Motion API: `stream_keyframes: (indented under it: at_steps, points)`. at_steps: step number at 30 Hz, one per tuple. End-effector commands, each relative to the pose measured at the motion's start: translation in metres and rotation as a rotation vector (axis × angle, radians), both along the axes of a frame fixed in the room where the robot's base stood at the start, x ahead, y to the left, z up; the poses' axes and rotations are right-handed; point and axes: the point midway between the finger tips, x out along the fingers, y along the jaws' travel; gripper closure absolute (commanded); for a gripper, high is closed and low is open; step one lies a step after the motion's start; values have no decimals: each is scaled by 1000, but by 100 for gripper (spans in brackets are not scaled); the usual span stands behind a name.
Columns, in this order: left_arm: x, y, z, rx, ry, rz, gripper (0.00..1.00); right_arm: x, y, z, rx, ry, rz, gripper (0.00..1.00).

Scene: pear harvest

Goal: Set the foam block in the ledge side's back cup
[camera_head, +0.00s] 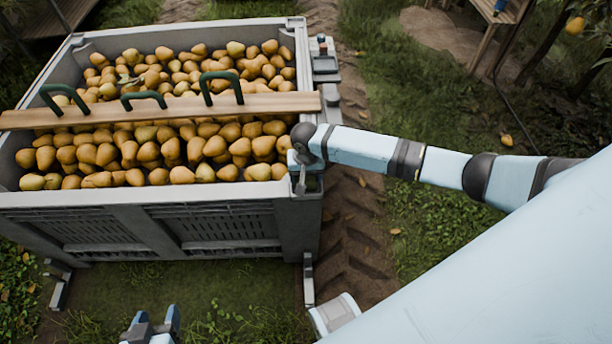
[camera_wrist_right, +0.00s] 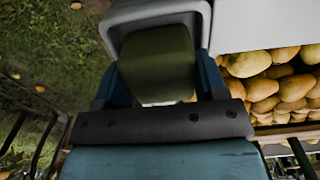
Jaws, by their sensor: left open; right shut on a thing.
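The foam block (camera_wrist_right: 156,60) is olive green in the right wrist view, between the blue fingers of my right gripper (camera_wrist_right: 158,88). My right gripper is shut on it. A grey cup-like holder (camera_wrist_right: 118,22) with a raised rim lies just beyond, and the block overlaps its opening; I cannot tell how deep the block sits. In the head view my right gripper (camera_head: 302,172) is at the bin's near right corner, and the block is hidden there. Grey cups (camera_head: 325,66) show on the ledge at the bin's far right. My left gripper (camera_head: 154,324) is open and empty at the bottom.
A large grey bin (camera_head: 190,203) full of pears (camera_head: 210,150) stands at left. A wooden plank (camera_head: 240,104) with green handles (camera_head: 220,86) lies across it. Grass and a dirt track lie right of the bin.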

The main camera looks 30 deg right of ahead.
Motion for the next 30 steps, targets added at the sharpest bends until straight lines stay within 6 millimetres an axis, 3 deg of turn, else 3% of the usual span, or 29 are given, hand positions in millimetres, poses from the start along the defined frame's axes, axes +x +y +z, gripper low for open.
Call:
stream_keyframes:
  at_steps: [13, 14, 17, 26, 30]
  points:
    - [0, -1, 4, -5, 0, 0, 43, 0, 0, -5, -1, 0, -1, 58]
    - [-1, -1, 4, -5, 0, 0, 43, 0, 0, -6, -1, 0, -1, 30]
    - [-1, -1, 3, -5, 1, 1, 43, 0, 0, -6, -1, 0, 0, 9]
    - [-1, -1, 1, -4, 1, 1, 43, 1, 0, -4, 0, -1, 0, 9]
    - [-1, -1, 4, -3, 2, 1, 43, 1, 0, 13, 1, -3, 0, 9]
